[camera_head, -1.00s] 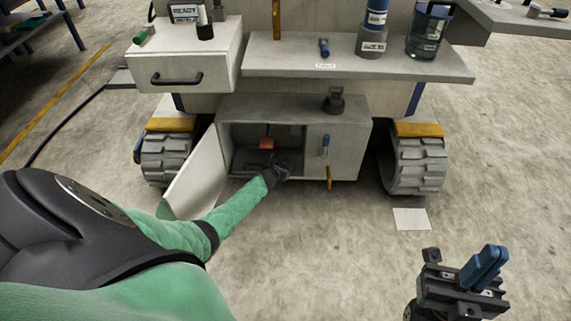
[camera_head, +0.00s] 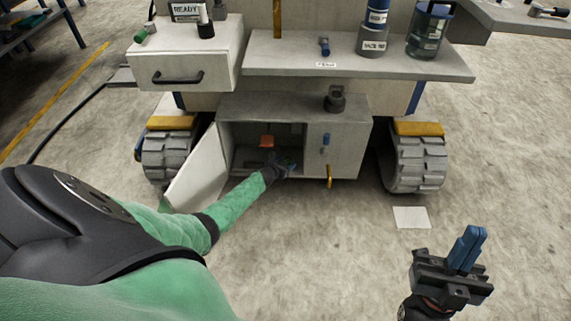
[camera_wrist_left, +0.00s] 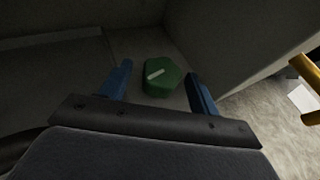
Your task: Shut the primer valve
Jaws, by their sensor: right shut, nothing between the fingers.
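A green hexagonal knob (camera_wrist_left: 162,77) with a white bar on its top sits inside the open grey cabinet (camera_head: 350,106). I see no label on it, so I cannot tell whether it is the primer valve. My left gripper (camera_head: 288,165) reaches into the cabinet opening. In the left wrist view it is open (camera_wrist_left: 160,80), one blue finger on each side of the knob, with gaps showing. In the head view the gripper mostly hides the knob. My right gripper (camera_head: 467,249) is shut and empty over the floor at lower right.
The cabinet door (camera_head: 197,175) hangs open left of my left forearm. A red part (camera_head: 267,141) sits inside the opening. A blue handle (camera_head: 326,140) and a yellow lever (camera_head: 329,177) are on the right front. A shelf (camera_head: 400,69) overhangs above. Floor in front is mostly clear.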

